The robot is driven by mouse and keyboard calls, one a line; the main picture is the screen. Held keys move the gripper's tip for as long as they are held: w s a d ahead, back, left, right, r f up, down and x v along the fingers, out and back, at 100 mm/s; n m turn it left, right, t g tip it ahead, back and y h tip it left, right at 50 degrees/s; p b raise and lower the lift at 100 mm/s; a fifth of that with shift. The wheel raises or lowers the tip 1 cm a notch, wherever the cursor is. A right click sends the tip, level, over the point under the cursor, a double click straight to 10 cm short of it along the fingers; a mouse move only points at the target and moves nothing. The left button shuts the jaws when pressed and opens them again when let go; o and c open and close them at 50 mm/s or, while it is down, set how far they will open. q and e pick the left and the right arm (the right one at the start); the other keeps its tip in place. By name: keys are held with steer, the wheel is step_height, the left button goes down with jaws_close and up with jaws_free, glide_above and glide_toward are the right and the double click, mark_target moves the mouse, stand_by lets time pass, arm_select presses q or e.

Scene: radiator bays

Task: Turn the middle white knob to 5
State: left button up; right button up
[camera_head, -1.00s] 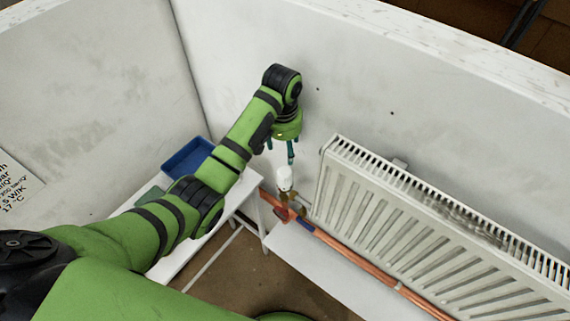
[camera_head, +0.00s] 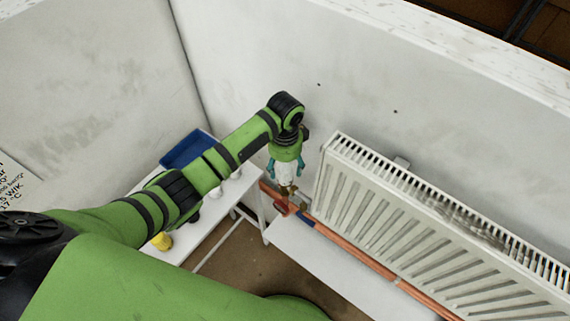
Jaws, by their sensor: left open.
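A white knob (camera_head: 286,173) sits upright on a brass valve (camera_head: 290,190) at the left end of the radiator. My left gripper (camera_head: 286,168) is directly above it and open, with its teal fingers on either side of the knob. The knob's top is hidden under the gripper, and I cannot read its numbers. I cannot tell whether the fingers touch it. My right gripper is not in view.
A white radiator (camera_head: 420,210) runs along the wall to the right. Copper pipes (camera_head: 350,248) run below it. A white bench (camera_head: 205,215) at the left holds a blue tray (camera_head: 186,149), small white items and a yellow object (camera_head: 162,241).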

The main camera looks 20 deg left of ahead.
arm_select(q)
steer(key=shift+w+f, duration=0.1)
steer(key=shift+f, duration=0.75)
steer(key=c, duration=1.2)
steer(key=shift+o, duration=0.2)
steer(key=n, duration=0.4)
steer(key=shift+n, duration=0.3)
steer(key=o, duration=1.2)
steer(key=shift+c, duration=0.2)
